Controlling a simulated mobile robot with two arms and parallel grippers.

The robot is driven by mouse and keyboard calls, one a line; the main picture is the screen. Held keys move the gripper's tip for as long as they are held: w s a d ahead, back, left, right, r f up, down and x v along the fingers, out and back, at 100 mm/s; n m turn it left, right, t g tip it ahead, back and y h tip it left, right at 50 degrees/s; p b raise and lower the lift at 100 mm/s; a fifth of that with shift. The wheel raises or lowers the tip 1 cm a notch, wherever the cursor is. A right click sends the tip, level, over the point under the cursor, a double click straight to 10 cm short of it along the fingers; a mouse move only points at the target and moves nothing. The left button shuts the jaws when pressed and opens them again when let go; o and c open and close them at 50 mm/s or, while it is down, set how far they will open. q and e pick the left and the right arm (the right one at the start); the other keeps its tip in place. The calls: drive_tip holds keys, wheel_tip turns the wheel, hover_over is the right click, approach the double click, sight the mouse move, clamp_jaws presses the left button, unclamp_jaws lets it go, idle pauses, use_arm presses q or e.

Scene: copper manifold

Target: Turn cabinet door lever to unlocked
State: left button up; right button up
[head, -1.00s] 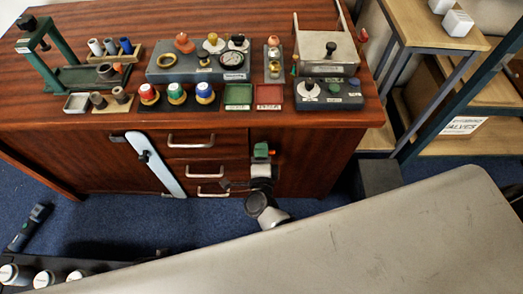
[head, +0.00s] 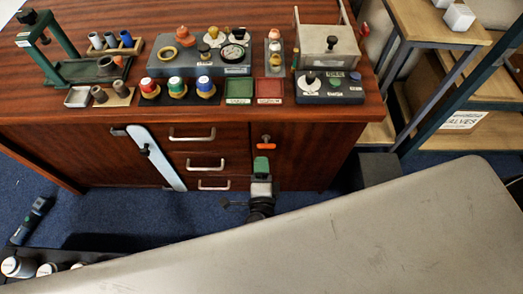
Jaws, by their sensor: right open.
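The cabinet door (head: 310,150) is dark red-brown wood, to the right of the drawers under the bench top. A small orange lever (head: 267,146) sits near the door's upper left and lies about level. A small copper-coloured knob (head: 265,137) is just above it. My right gripper (head: 261,166), with green on its tip, is just below the lever in the picture. It is open, with nothing seen in it. A small gap shows between gripper and lever, but their distance in depth is hard to tell. My left gripper is not in view.
Drawers with metal handles (head: 192,135) are left of the door. A pale blue bar (head: 158,162) slants across the front further left. The bench top (head: 60,118) holds several fixtures. A large grey surface (head: 370,220) fills the lower right. A dark box (head: 377,168) stands right of the cabinet.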

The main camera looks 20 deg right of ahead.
drive_tip(key=shift+v, duration=1.9)
